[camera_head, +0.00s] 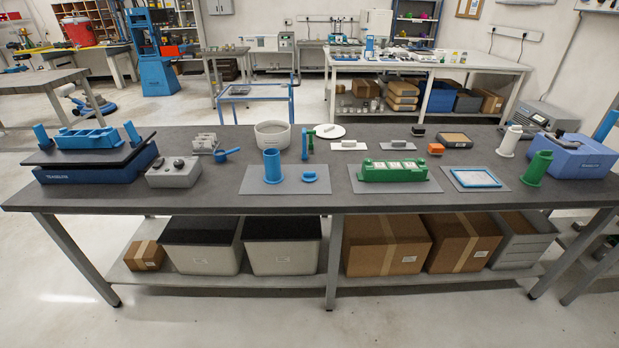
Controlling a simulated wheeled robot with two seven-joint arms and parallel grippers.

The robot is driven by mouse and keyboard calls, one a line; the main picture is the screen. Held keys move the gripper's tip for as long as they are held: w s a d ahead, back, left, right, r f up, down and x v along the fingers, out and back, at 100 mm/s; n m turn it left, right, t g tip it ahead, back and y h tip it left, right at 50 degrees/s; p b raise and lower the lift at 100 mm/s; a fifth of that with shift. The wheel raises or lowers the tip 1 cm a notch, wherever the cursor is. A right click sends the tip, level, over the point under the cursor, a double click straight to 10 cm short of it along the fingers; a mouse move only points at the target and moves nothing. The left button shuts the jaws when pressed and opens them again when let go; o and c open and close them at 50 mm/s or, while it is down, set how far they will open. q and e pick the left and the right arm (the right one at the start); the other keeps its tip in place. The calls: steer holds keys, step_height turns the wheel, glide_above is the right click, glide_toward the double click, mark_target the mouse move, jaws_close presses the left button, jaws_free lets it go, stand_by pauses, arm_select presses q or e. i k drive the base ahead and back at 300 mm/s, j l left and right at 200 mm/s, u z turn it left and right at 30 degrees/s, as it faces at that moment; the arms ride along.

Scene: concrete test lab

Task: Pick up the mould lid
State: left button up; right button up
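A blue cylinder (272,165) stands upright on a grey mat (254,201) near the front of the table. A small flat blue lid-like piece with a raised top (309,175) lies beside it on the same mat, apart from the cylinder. A white round disc with a small dark knob (327,132) lies farther back, beside an open white round tub (272,134). I cannot tell for certain which is the mould lid; the blue piece beside the cylinder looks likely. Neither of my grippers is in view.
The pieces stand on a long dark table (200,199). A green three-part mould (390,170) and a green cylinder (536,167) are to the right. A grey box with knobs (174,173) and a blue shaker (95,163) are to the left. The front strip is mostly clear.

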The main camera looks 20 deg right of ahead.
mark_target(308, 176)
steer(key=i+j+z, duration=0.15)
steer(key=i+j, duration=0.15)
steer(key=i+j+z, duration=0.15)
steer(key=i+j, duration=0.15)
steer(key=j, duration=0.15)
steer(key=i+j+z, duration=0.15)
steer(key=j, duration=0.3)
steer(key=i+j+z, duration=0.15)
steer(key=i+j, duration=0.2)
steer(key=j, duration=0.1)
